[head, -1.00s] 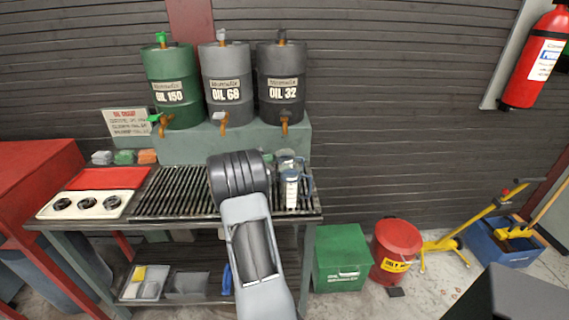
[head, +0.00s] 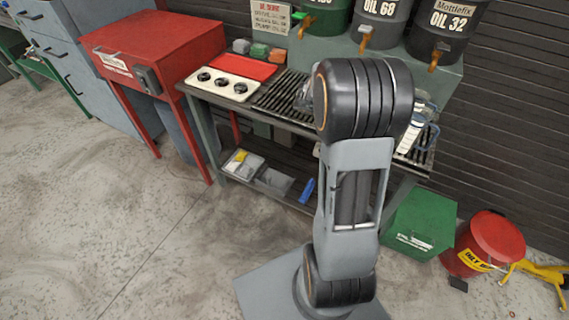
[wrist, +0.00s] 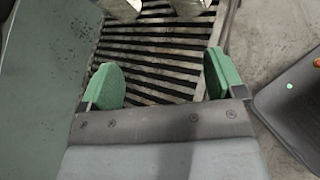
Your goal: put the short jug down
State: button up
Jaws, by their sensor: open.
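Clear jugs with blue handles (head: 408,138) stand on the right end of the slatted drain grate (head: 280,95), partly hidden behind my arm. I cannot tell which of them is the short jug. My gripper (wrist: 162,76) is open in the wrist view, with two green finger pads apart above the grate slats. Nothing shows between the pads. Two pale objects (wrist: 122,9) are cut off at the top edge of the wrist view, beyond the fingers; they may be jugs. In the head view my arm hides the gripper.
Oil drums stand on a raised green-grey block (head: 330,52) behind the grate. A white panel with black knobs (head: 221,84) and a red tray (head: 244,67) lie left of the grate. A green box (head: 420,222) and a red bin (head: 484,243) stand on the floor at right.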

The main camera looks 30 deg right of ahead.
jog(key=s+a+m+t+y, duration=0.3)
jog(key=a+y, duration=0.3)
jog(key=a, duration=0.8)
jog(key=s+a+m+t+y, duration=0.3)
jog(key=a+m+y, duration=0.3)
jog(key=a, duration=0.9)
jog(key=shift+a+f+m+t, duration=0.15)
jog(key=shift+a+m+t, duration=0.15)
jog(key=shift+t, duration=0.6)
jog(key=shift+s+d, duration=0.1)
